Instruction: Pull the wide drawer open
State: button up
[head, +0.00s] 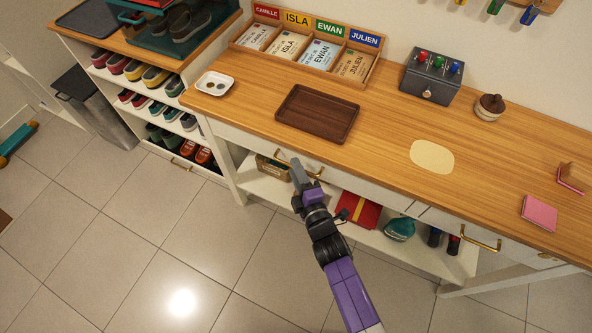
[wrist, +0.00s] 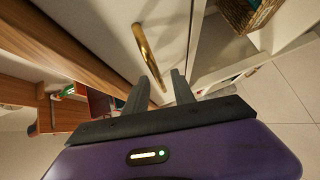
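The wide drawer (head: 352,184) is a white front under the left part of the wooden counter and looks shut. Its brass bar handle (head: 281,155) shows just beyond my gripper (head: 296,168), which partly hides it. In the wrist view the brass handle (wrist: 147,52) runs slantwise across the white drawer front (wrist: 105,45). My gripper (wrist: 163,76) is open there, with a gap between its two fingers. The near end of the handle appears in that gap. I cannot tell whether the fingers touch the handle.
A dark tray (head: 318,113) lies on the counter above the drawer. A narrower drawer with a brass handle (head: 480,241) is to the right. The shelf below holds a basket (head: 270,169), a red box (head: 358,211) and a teal item (head: 399,229). The tiled floor in front is clear.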

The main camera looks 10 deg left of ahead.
jog(key=shift+w+a, duration=0.1)
jog(key=shift+w, duration=0.15)
grip_shut()
dwell(1.4)
